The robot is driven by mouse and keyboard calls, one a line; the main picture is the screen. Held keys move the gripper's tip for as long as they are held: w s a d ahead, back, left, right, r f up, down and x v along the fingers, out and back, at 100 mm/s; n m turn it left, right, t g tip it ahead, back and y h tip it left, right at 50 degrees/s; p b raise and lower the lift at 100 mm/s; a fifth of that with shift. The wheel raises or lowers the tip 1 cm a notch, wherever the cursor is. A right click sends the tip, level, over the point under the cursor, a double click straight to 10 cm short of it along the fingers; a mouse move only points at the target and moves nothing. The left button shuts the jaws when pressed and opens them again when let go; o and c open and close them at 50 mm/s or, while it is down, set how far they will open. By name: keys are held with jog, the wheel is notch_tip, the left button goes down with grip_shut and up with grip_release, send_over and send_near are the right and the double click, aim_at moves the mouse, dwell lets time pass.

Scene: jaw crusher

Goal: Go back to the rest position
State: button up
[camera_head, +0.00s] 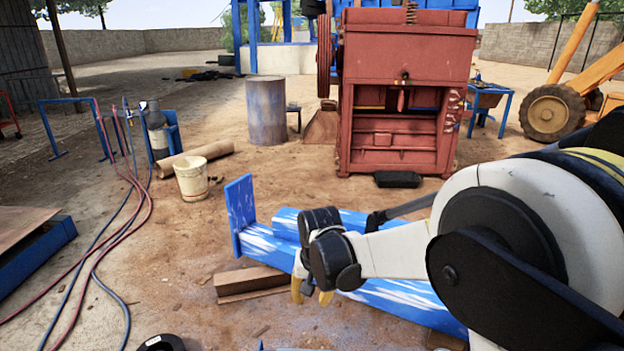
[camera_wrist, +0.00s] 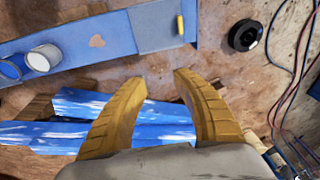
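My gripper (camera_head: 312,294) hangs from my white and black arm in the head view, at lower centre, its yellow fingers pointing down beside the blue beams. In the wrist view my gripper (camera_wrist: 160,77) shows two curved yellow fingers with a clear gap between the tips and nothing held. Blue, white-streaked beams (camera_head: 385,290) lie under and behind my arm. They also pass behind the fingers in the wrist view (camera_wrist: 165,125). My arm hides part of the beams.
A blue bench (camera_wrist: 100,40) carries a white cup (camera_wrist: 44,58) and a small yellow piece (camera_wrist: 180,25). A black ring (camera_wrist: 245,35) lies on the dirt. Hoses (camera_head: 135,190), a bucket (camera_head: 191,178), a drum (camera_head: 267,110) and the red crusher (camera_head: 402,60) stand beyond.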

jog(key=s+d+r+t, duration=0.4)
jog(key=s+d+r, duration=1)
jog(key=d, duration=0.1)
jog(key=s+d+f+t, duration=0.1)
jog(key=s+d, duration=0.3)
jog(key=s, duration=0.4)
jog(key=shift+d+h, duration=0.15)
jog(key=shift+h, duration=0.25)
jog(key=shift+f, duration=0.15)
